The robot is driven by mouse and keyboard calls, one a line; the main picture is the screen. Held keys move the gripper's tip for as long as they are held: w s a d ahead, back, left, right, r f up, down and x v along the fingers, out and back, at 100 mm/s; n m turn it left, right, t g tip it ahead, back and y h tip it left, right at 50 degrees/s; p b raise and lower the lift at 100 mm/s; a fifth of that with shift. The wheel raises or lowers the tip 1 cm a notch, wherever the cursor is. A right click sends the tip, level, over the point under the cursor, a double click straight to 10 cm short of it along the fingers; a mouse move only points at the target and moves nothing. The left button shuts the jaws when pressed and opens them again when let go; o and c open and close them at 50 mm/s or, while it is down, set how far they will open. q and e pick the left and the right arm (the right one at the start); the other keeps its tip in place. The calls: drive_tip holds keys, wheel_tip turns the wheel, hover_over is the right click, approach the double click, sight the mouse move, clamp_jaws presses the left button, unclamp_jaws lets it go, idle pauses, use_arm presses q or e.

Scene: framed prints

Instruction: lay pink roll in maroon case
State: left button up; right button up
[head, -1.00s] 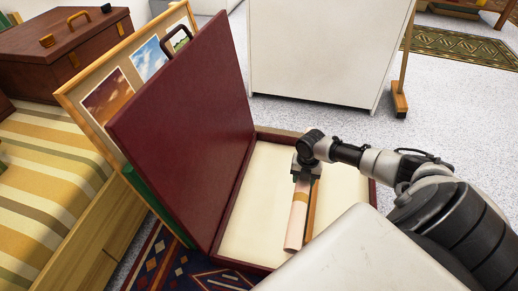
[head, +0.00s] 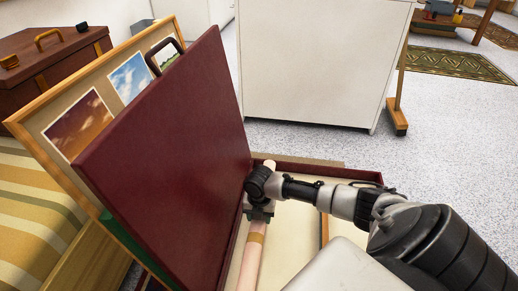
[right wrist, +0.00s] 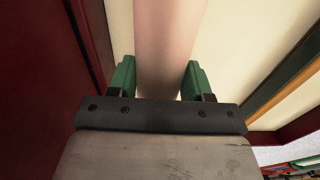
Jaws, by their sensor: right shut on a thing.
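The maroon case (head: 175,150) stands open, its lid raised at the left and its cream-lined inside to the right. My right gripper (head: 258,212) is shut on the pink roll (head: 248,264), over the left part of the lined inside, close beside the lid. In the right wrist view the roll (right wrist: 168,40) runs between the green fingertips (right wrist: 165,80). The roll's far end shows just beyond the gripper; its near end runs out of the head view. I cannot tell whether the roll touches the lining. My left gripper is not in view.
A wooden strip (head: 324,230) lies in the case, right of the roll. A framed picture board (head: 62,100) leans behind the lid. A brown case (head: 45,65) rests on a striped seat (head: 30,215). A white cabinet (head: 320,65) stands beyond; speckled floor (head: 450,150) is clear at right.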

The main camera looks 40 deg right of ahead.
sight(259, 223)
drive_tip(key=shift+a+f+b, duration=0.1)
drive_tip(key=shift+f+b, duration=1.95)
drive_tip(key=shift+f, duration=0.1)
drive_tip(key=shift+r, duration=0.1)
drive_tip(key=o, duration=1)
drive_tip(key=shift+c, duration=0.2)
